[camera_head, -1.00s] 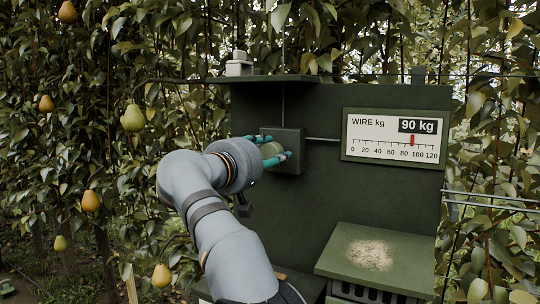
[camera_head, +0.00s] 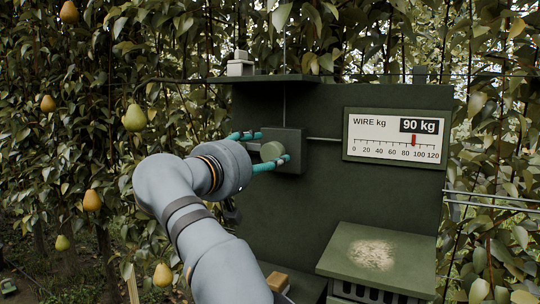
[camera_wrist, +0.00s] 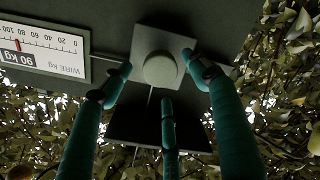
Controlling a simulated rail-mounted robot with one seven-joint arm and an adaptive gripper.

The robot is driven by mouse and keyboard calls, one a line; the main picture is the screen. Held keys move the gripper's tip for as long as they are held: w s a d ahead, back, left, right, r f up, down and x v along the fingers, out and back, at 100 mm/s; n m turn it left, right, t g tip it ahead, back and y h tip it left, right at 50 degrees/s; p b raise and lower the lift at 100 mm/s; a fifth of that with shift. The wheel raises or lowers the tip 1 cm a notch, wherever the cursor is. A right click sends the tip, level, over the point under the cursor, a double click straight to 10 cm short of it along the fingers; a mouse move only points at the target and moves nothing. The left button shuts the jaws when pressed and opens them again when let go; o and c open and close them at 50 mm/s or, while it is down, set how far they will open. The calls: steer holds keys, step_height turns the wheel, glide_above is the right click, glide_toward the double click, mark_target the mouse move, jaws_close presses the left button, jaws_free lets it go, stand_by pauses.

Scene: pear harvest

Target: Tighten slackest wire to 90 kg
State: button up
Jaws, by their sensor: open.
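A round pale-green knob (camera_head: 272,151) sits on a square dark block (camera_head: 294,142) on the green panel. It also shows in the wrist view (camera_wrist: 160,69), between my fingertips. My gripper (camera_head: 268,150) is open, its teal fingers spread around the knob with gaps visible at the sides. The wire gauge (camera_head: 391,136) at the panel's right reads 90 kg, with its red marker (camera_head: 414,141) between 80 and 100. The gauge also shows upside down in the wrist view (camera_wrist: 45,49). Thin wires run from the block, one upward and a rod right to the gauge.
A green box (camera_head: 378,258) with a worn pale top stands below the gauge. A shelf (camera_head: 290,78) with a small white block (camera_head: 240,66) juts above the knob. Pear foliage with hanging pears (camera_head: 134,118) fills the left. Horizontal wires (camera_head: 490,199) run at right.

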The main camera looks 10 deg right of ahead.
mark_target(270, 154)
steer(key=v, duration=0.7)
steer(key=shift+s+a, duration=0.2)
steer(key=shift+s, duration=0.1)
steer(key=shift+w+d, duration=0.1)
steer(key=x, duration=1.2)
